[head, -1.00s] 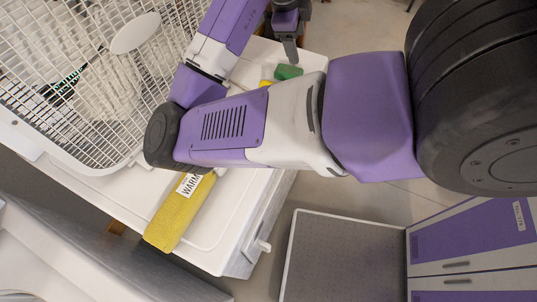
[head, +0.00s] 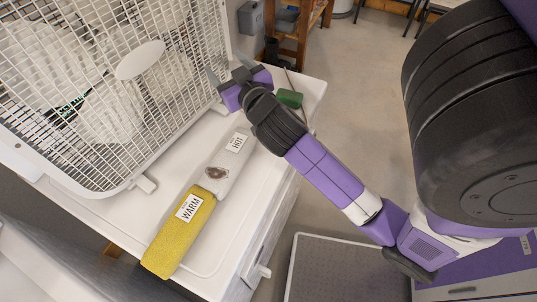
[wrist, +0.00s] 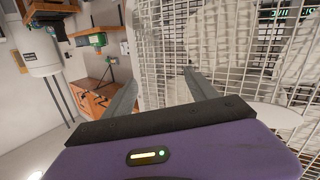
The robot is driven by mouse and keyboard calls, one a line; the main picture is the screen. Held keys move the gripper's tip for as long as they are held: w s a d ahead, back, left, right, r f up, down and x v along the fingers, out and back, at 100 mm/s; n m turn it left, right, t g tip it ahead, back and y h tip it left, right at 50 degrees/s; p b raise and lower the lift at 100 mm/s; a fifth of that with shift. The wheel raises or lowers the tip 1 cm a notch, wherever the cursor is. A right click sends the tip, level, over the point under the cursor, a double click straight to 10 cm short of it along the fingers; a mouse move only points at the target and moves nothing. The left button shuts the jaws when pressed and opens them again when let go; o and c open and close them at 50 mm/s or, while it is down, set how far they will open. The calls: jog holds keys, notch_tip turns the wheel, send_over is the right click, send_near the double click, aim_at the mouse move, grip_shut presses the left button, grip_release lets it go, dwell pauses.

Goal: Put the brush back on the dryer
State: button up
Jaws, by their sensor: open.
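My gripper (head: 227,68) is open, its fingers spread, close to the white wire grille above the back of the white machine top. In the wrist view my gripper (wrist: 160,75) has nothing between its fingers, and the grille stands just beyond them on the right. A small green block (head: 290,98) lies at the right back of the white top (head: 225,228), with a thin dark rod by it. It may be the brush; I cannot tell for sure. The white top may be the dryer.
A yellow block labelled WARM (head: 178,233) and a pale piece labelled HOT (head: 225,165) lie end to end on the top. The large grille (head: 140,60) fills the left. A grey-topped platform (head: 345,268) is at lower right. Open floor (head: 355,130) lies right.

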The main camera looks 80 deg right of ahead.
jog(key=s+a+f+n+t+y, duration=0.1)
jog(key=a+f+n+y, duration=0.1)
jog(key=a, duration=0.4)
jog(key=s+a+f+n+t+y, duration=0.1)
jog(key=a+f+n+y, duration=0.1)
jog(key=a, duration=0.4)
jog(key=s+a+f+n+t+y, duration=0.1)
jog(key=s+a+f+n+y, duration=0.1)
jog(key=a+f+n+y, duration=0.1)
jog(key=shift+s+a+f+y, duration=0.1)
jog(key=shift+a+f+y, duration=0.15)
jog(key=shift+a+f, duration=0.35)
jog(key=shift+a+f+y, duration=0.25)
jog(key=shift+a+f, duration=0.1)
jog(key=shift+a, duration=0.45)
jog(key=s+a+y, duration=0.1)
jog(key=a, duration=0.1)
jog(key=s+a+f+y, duration=0.1)
jog(key=s+a, duration=0.1)
jog(key=a, duration=0.1)
jog(key=s+a+n+y, duration=0.1)
jog(key=s+a, duration=0.1)
jog(key=shift+a+f, duration=0.15)
jog(key=shift+a, duration=0.2)
jog(key=s+a+r+y, duration=0.1)
jog(key=s+a+r, duration=0.1)
jog(key=s+a, duration=0.5)
jog(key=shift+s+a+y, duration=0.2)
jog(key=shift+s+y, duration=0.15)
jog(key=shift+y, duration=0.05)
